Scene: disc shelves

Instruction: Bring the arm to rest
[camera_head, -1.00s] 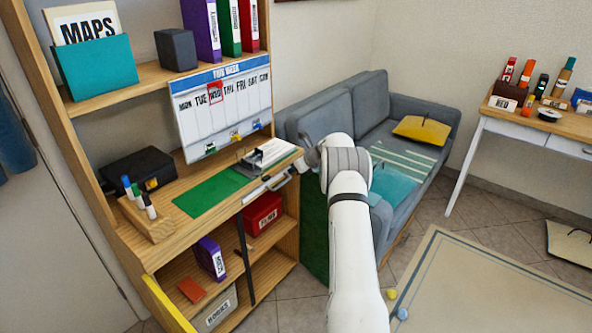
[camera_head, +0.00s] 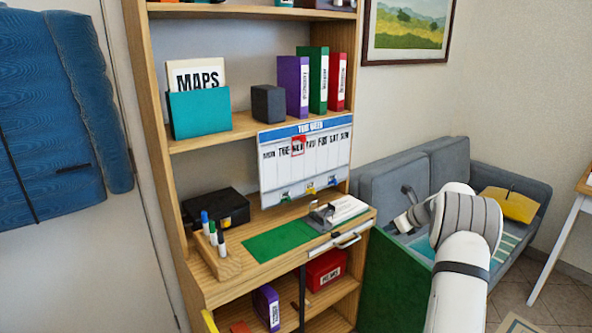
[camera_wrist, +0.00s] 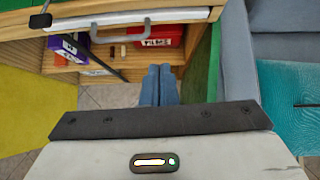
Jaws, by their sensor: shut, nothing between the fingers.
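My arm (camera_head: 462,262) rises at the lower right of the head view, in front of the grey sofa and to the right of the wooden shelf unit. In the wrist view the two blue-grey fingers of my gripper (camera_wrist: 160,78) are pressed together with nothing between them. They point toward the shelf unit's lower part and the floor, apart from any object. In the head view the wrist mostly hides the gripper, so its fingers are hard to make out there.
The shelf unit (camera_head: 161,125) has a desk with a green mat (camera_head: 278,241), pen holder (camera_head: 217,262), black box (camera_head: 215,208) and drawer handle (camera_head: 347,241). A red box (camera_head: 326,270) sits below. The sofa (camera_head: 447,165) stands close beside my arm, with a yellow cushion (camera_head: 508,204).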

